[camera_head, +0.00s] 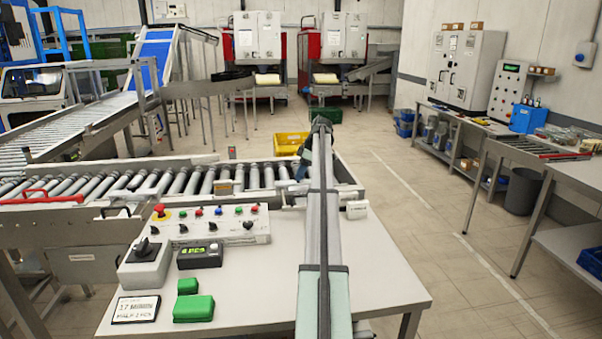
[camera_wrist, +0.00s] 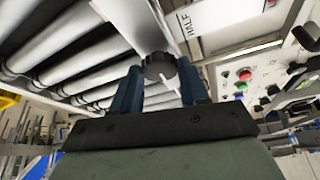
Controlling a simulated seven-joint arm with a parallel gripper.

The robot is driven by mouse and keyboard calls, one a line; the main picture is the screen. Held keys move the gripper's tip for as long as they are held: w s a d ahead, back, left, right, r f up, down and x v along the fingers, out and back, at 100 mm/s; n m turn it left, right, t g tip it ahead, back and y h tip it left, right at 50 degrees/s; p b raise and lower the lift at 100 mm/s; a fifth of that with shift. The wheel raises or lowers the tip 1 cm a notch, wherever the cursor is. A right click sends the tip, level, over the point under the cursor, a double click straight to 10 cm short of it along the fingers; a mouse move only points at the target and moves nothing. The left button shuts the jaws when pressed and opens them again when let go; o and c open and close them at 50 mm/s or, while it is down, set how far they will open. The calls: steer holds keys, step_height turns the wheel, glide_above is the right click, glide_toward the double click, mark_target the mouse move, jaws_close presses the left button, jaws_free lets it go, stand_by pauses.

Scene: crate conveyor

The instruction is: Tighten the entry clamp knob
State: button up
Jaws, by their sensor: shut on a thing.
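The black clamp knob (camera_wrist: 160,66) has a white pointer line and sits at the edge of the roller conveyor in the wrist view. My gripper (camera_wrist: 158,78) is shut on it, with one dark blue finger on either side. In the head view my gripper (camera_head: 303,160) is mostly behind my arm, at the right end of the conveyor. The knob is hidden there. A white plate marked "HALF" (camera_wrist: 183,27) is just beyond the knob in the wrist view.
The roller conveyor (camera_head: 150,183) runs left from my gripper. A control panel (camera_head: 205,226) with colored buttons stands on the grey table (camera_head: 255,285). A black display box (camera_head: 200,256), green blocks (camera_head: 193,308) and a card (camera_head: 136,309) lie nearby. A yellow bin (camera_head: 290,143) is behind the conveyor.

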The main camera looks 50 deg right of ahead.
steer(key=m, duration=0.2)
steer(key=m+h, duration=0.1)
steer(key=shift+s+a+m+t, duration=0.15)
steer(key=shift+a+m+t, duration=0.15)
steer(key=shift+m, duration=0.1)
steer(key=m+h, duration=0.1)
steer(key=m, duration=0.1)
steer(key=m+h, duration=0.1)
steer(key=m, duration=0.1)
steer(key=shift+a+m, duration=0.2)
steer(key=shift+m, duration=0.1)
steer(key=m+h, duration=0.1)
steer(key=m, duration=0.3)
steer(key=shift+a+m+h, duration=0.15)
steer(key=shift+m+h, duration=0.15)
steer(key=shift+h, duration=0.1)
steer(key=shift+w+m+g+h, duration=0.2)
steer(key=shift+m+g, duration=0.3)
steer(key=shift+m, duration=0.6)
steer(key=shift+w+m+g+h, duration=0.1)
steer(key=shift+m+g+h, duration=0.3)
steer(key=shift+m, duration=0.7)
steer(key=shift+a, duration=0.1)
steer(key=o, duration=1.1)
steer(key=shift+c, duration=0.2)
steer(key=v, duration=1.3)
steer(key=shift+r, duration=0.4)
